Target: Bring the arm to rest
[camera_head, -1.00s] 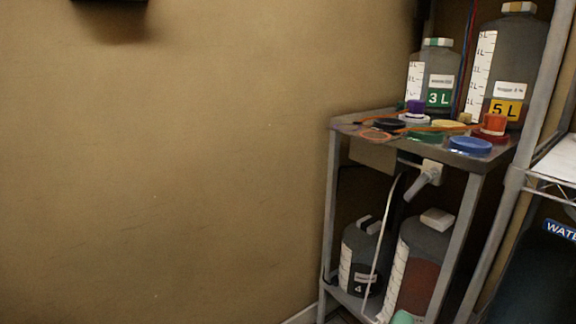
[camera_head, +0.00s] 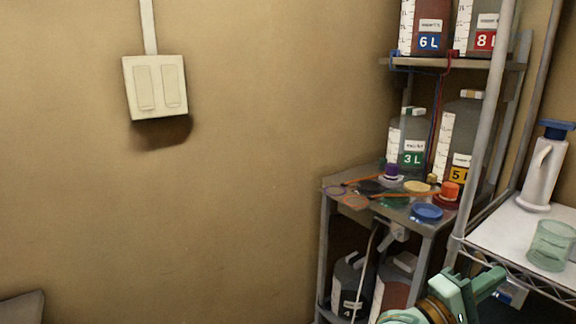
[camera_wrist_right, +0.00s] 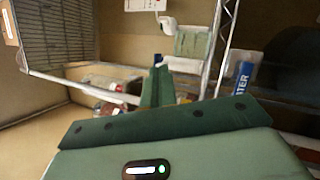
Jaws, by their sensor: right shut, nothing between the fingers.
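My right gripper (camera_head: 488,283), pale green, is at the lower right of the head view, in front of the metal shelving. Its fingers are together with nothing between them. In the right wrist view its shut fingers (camera_wrist_right: 157,88) stand up at the middle, above the dark green gripper body. No object is held. My left gripper is in neither current view.
A metal rack (camera_head: 330,215) holds several jugs, lids and tubes. At the right, a wire shelf (camera_head: 490,232) carries a white pump bottle (camera_head: 541,170) and a green glass beaker (camera_head: 551,245). A switch box (camera_head: 157,87) is on the bare wall (camera_head: 240,210) at left.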

